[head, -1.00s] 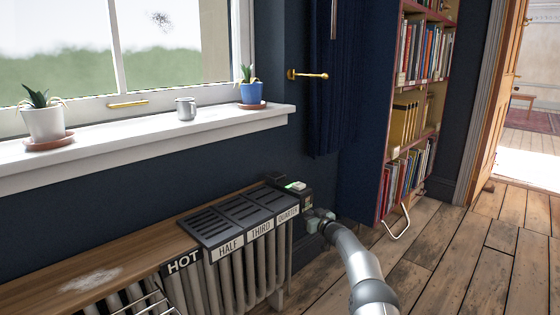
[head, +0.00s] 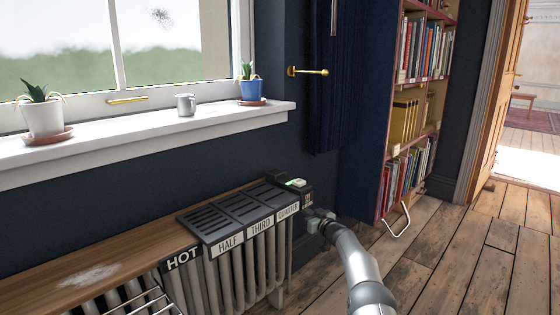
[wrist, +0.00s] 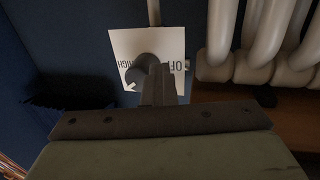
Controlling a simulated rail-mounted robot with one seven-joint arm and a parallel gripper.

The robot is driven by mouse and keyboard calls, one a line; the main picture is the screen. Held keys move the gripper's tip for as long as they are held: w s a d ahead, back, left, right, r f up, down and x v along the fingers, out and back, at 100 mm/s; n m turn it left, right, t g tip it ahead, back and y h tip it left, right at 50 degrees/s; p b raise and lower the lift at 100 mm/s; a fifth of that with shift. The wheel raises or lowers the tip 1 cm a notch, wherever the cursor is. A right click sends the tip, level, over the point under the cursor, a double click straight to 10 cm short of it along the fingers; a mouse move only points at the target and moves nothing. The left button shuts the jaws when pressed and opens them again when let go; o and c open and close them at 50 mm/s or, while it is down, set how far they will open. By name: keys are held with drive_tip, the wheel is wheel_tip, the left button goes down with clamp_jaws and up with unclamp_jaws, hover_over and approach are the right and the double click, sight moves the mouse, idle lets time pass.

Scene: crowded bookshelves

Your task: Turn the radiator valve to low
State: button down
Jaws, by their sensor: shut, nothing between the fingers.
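The radiator valve shows in the wrist view as a round dark grey knob (wrist: 143,68) in front of a white label plate (wrist: 174,36). The plate reads OFF on the right and HIGH on the left, with a white arrow mark at its lower left. My gripper (wrist: 160,88) is shut and empty, its narrow dark fingers overlapping the knob's right side. I cannot tell whether they touch it. In the head view my gripper (head: 318,217) is low beside the right end of the radiator (head: 240,270). The valve is hidden there.
Pale radiator pipes (wrist: 262,50) stand close to the right of the valve in the wrist view. A wooden shelf (head: 120,250) with dark grilles (head: 240,210) covers the radiator. A bookcase (head: 382,195) stands to the right. The wooden floor (head: 440,250) is open.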

drive_tip(key=shift+a, duration=0.1)
drive_tip(key=d+p+v, duration=0.1)
drive_tip(key=p+v, duration=0.2)
drive_tip(key=v, duration=0.3)
drive_tip(key=shift+w+f, duration=0.15)
drive_tip(key=shift+w, duration=0.1)
drive_tip(key=shift+a, duration=0.1)
